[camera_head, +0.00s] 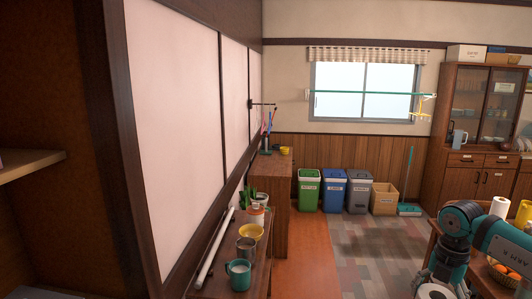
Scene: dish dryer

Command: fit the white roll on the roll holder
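A white upright roll (499,207) stands on the wooden table at the right, behind my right arm. A white rounded thing (432,291) is cut off by the bottom edge, beside the lower end of my teal and grey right arm; I cannot tell whether it is a roll. My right gripper's fingers cannot be made out there, so its state and any hold are unclear. My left gripper is not in view. I cannot make out a roll holder.
A narrow wooden counter (210,282) at the lower left holds a teal mug (239,275), a yellow bowl (249,232) and a long white tube (214,250). Several bins (333,191) line the back wall. A cabinet (465,180) stands right. The middle floor is clear.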

